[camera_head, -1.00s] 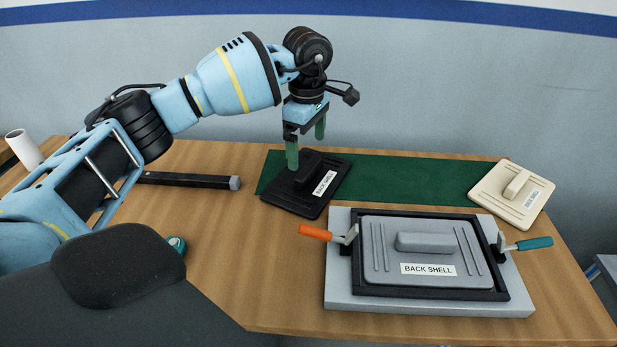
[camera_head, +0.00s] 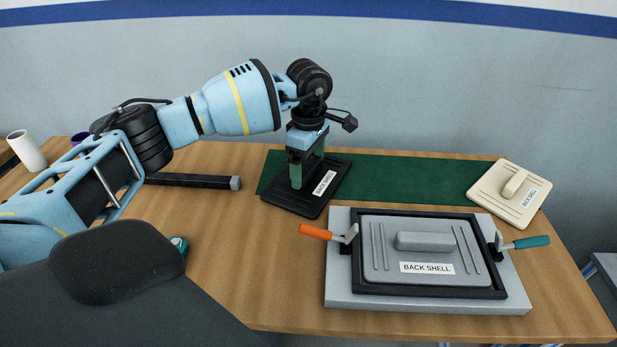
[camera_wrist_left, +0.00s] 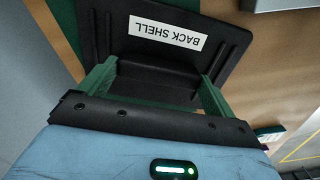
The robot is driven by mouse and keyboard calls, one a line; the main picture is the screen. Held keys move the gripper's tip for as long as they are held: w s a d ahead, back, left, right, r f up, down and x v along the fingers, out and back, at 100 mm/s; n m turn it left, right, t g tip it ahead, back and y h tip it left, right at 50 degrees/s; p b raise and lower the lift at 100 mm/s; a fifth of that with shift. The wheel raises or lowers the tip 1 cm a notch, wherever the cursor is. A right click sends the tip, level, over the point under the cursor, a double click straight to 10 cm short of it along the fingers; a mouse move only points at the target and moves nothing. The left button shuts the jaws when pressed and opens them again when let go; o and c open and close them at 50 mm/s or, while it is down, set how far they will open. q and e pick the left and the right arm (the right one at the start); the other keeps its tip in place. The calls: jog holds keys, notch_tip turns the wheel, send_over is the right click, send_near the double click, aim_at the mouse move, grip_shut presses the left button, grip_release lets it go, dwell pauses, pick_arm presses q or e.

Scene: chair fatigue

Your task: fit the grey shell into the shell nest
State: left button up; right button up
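The grey shell (camera_head: 421,264), labelled BACK SHELL, lies inside the black frame of the shell nest (camera_head: 338,290) at the front right of the table. My left gripper (camera_head: 306,173) is down at a black shell (camera_head: 319,205), which lies partly on the green mat. In the left wrist view, its green fingers (camera_wrist_left: 158,82) stand open on either side of the raised handle block of the black shell (camera_wrist_left: 165,52). Whether they touch the block cannot be told. My right gripper is not in view.
An orange-handled clamp (camera_head: 317,232) and a teal-handled clamp (camera_head: 531,243) stand at the nest's sides. A cream shell (camera_head: 511,193) lies at the right end of the green mat (camera_head: 405,179). A black bar (camera_head: 190,180) lies left of the black shell.

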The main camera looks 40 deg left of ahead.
aim_at(309, 167)
pick_arm(q)
jog(key=c, duration=0.3)
jog(key=shift+c, duration=0.2)
notch_tip(309, 167, up, 10)
dwell(0.3)
